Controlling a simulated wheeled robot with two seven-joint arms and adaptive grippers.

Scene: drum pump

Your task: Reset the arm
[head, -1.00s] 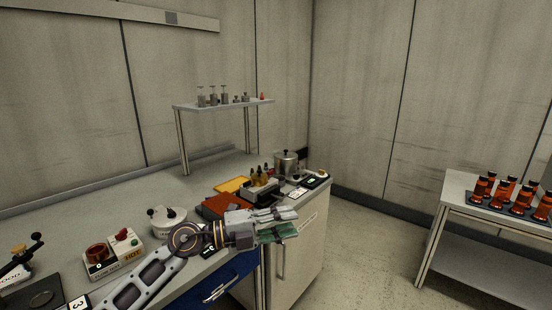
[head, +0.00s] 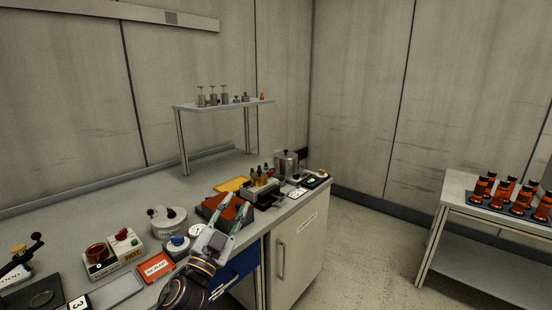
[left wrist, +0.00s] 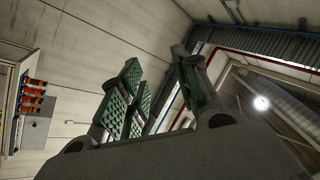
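My left arm comes in at the bottom of the head view, and its gripper (head: 224,232) is raised in front of the bench edge, over the blue drawer (head: 236,272). The fingers point up and away and stand apart with nothing between them. In the left wrist view the green-padded fingers (left wrist: 160,95) also show a gap with only wall and ceiling behind. My right gripper is in neither view.
The bench (head: 120,198) holds a red SCRAP tray (head: 156,268), a HOT block (head: 114,254), a white round pot (head: 167,220), an orange-red box (head: 222,208) and a metal pot (head: 287,163). A side table (head: 460,190) with several amber bottles stands right. The floor between is clear.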

